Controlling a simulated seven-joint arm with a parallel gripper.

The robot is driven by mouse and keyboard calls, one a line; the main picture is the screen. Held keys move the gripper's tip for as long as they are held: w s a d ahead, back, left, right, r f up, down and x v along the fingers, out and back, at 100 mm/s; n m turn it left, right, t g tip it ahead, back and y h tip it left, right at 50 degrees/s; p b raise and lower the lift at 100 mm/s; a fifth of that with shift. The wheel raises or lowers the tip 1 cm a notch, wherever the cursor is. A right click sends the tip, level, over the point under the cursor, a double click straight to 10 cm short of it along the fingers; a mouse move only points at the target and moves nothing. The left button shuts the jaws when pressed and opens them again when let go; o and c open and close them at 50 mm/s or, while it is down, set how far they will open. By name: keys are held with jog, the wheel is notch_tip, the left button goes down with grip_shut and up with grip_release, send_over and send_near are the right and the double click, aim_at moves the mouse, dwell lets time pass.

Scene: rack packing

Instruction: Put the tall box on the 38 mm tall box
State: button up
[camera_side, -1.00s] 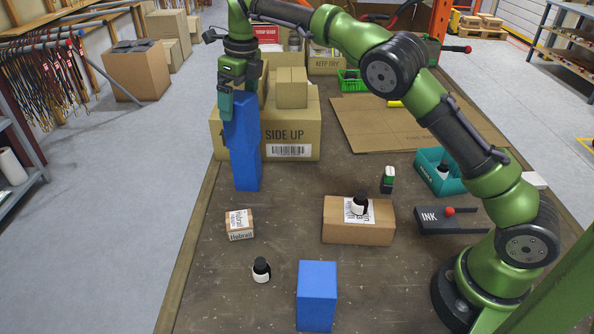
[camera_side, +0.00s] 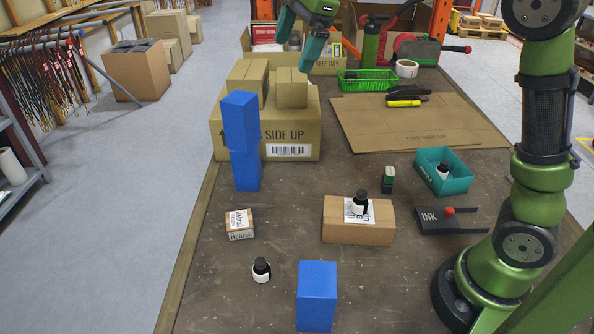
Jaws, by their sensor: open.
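Two blue boxes stand stacked at the left of the table. The upper blue box (camera_side: 240,120) rests on the lower blue box (camera_side: 245,171), slightly offset to the left and upright. A third blue box (camera_side: 317,296) stands alone at the front of the table. I cannot tell from the picture which box is 38 mm tall. My gripper (camera_side: 298,50) is open and empty, high up at the top of the view, above and to the right of the stack and clear of it.
A large carton (camera_side: 290,135) with smaller cartons on it stands right behind the stack. A small labelled box (camera_side: 239,224), a dark bottle (camera_side: 261,269), a brown box (camera_side: 358,226) with a bottle on it, and a teal bin (camera_side: 444,171) stand on the table. Flat cardboard (camera_side: 420,130) lies behind.

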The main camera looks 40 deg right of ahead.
jog(key=s+f+n+t, duration=0.1)
jog(key=s+f+n, duration=0.2)
jog(key=s+n, duration=0.2)
jog(key=s+f+n+t, duration=0.1)
jog(key=s+f+n, duration=0.3)
jog(key=s, duration=0.6)
jog(key=s+a+f+n+t, duration=0.1)
jog(key=s+f+n, duration=0.2)
jog(key=s+n, duration=0.5)
jog(key=shift+f+t, duration=0.2)
jog(key=shift+t, duration=0.2)
